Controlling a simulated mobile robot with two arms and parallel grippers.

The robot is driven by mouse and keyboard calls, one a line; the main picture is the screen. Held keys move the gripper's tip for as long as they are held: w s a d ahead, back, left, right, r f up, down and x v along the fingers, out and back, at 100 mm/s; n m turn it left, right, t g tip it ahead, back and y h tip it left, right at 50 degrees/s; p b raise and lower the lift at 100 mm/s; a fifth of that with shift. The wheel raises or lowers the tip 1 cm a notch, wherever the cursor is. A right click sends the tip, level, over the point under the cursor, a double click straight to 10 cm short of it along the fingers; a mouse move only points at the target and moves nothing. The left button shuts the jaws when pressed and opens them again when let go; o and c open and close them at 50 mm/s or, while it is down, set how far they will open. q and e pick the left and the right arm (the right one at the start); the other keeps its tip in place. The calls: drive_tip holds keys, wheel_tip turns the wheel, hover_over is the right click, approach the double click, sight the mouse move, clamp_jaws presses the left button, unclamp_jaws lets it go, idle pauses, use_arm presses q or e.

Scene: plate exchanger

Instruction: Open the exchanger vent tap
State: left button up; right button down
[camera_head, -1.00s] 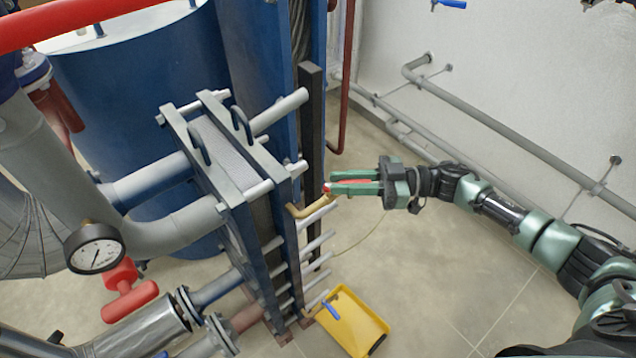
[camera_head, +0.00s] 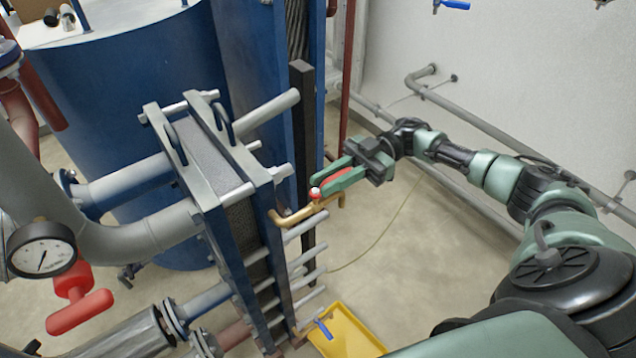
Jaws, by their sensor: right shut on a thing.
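The vent tap is a brass pipe (camera_head: 292,218) that comes out of the side of the blue plate exchanger (camera_head: 228,235), with a short brass spout bending down at its outer end. Its red lever (camera_head: 342,177) lies between the green fingers of my right gripper (camera_head: 330,183). The right gripper is shut on the lever, reaching in from the right. The lever slants up to the right from its pivot, and the fingers hide part of it. My left gripper is not in view.
Metal tie rods (camera_head: 305,228) stick out under the tap. A dark upright post (camera_head: 301,130) stands close behind. Open floor (camera_head: 410,260) lies to the right.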

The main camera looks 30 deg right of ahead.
sight(351, 168)
idle(0.4)
drive_tip(key=c, duration=1.3)
unclamp_jaws()
drive_tip(key=shift+d, duration=0.1)
drive_tip(key=shift+w+d+f+b, duration=0.1)
drive_tip(key=shift+w+d+b, duration=0.05)
drive_tip(key=shift+d+b, duration=0.2)
drive_tip(key=d, duration=0.2)
drive_tip(key=d+b, duration=0.1)
drive_tip(key=d, duration=0.1)
drive_tip(key=d+b, duration=0.1)
drive_tip(key=d, duration=0.2)
drive_tip(key=shift+w, duration=0.35)
